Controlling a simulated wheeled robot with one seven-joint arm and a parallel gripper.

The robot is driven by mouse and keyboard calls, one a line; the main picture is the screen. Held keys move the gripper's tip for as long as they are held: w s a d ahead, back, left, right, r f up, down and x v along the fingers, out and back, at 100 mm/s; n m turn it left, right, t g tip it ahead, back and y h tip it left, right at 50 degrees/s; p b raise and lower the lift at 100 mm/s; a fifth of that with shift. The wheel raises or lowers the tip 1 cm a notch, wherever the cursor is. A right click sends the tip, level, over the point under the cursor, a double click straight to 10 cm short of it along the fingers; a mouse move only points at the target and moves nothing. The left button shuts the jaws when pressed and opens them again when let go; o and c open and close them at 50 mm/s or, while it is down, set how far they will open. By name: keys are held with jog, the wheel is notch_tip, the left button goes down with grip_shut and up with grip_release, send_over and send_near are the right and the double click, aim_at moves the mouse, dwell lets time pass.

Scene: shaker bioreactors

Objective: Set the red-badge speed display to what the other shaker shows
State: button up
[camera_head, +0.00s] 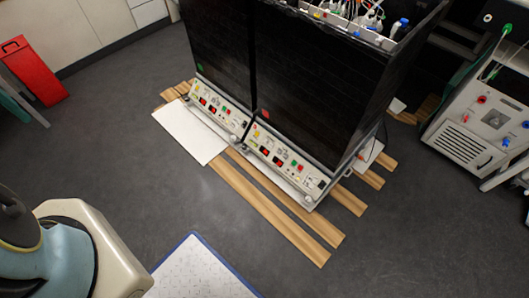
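Two black shakers stand side by side in the middle of the head view. The right shaker (320,85) has a small red badge (265,114) at the lower left of its front. Its sloped front panel (288,170) has small red lit displays, with coloured buttons and knobs beside them. The left shaker (220,45) has a green badge (200,66) and a similar panel (216,110) with red displays. The digits on both are too small to read. Parts of my own arm show at the lower left; my gripper is not in view.
Wooden slats (270,210) and a white sheet (190,132) lie on the floor under and before the shakers. A white-fronted machine (475,125) stands at the right, a red object (33,70) at the left. A blue-edged white mat (200,272) lies in front. Grey floor is otherwise free.

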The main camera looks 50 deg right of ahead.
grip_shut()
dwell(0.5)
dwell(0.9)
